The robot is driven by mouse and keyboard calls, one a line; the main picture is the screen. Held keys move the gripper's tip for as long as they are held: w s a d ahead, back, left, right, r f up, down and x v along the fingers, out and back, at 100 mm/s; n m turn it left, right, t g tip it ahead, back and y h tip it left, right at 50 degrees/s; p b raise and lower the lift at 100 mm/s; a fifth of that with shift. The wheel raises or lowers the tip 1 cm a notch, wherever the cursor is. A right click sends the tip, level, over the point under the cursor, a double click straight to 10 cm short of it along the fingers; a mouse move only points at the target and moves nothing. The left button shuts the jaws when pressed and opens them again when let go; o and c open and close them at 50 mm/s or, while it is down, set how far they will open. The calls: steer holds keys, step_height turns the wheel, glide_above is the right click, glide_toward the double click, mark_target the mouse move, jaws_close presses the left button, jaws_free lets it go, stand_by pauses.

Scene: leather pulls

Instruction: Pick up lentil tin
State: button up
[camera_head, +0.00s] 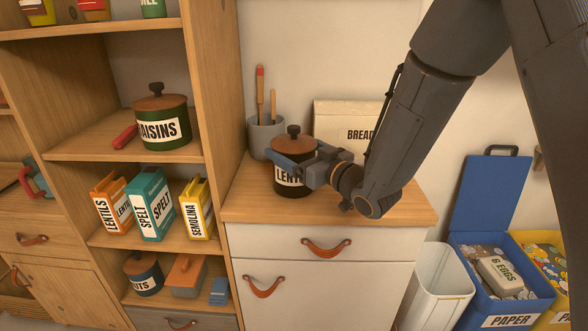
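The lentil tin (291,189) is a dark round tin with a brown lid, a black knob and a white label of which "LENT" shows. It stands upright on the wooden counter top (350,207). My gripper (290,152) reaches in from the right at the height of the tin's upper body. A blue-grey finger lies across the front of the tin just under the lid. The other finger is hidden, so I cannot tell whether the gripper grips the tin or only surrounds it.
A grey pot with utensils (266,136) stands close behind the tin, and a bread box (349,118) stands behind my wrist. The shelf at left holds a raisins tin (162,122) and an orange lentils box (113,204). Bins (500,280) stand at lower right.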

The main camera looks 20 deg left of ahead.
steer(key=c, duration=1.1)
steer(key=shift+r, duration=0.1)
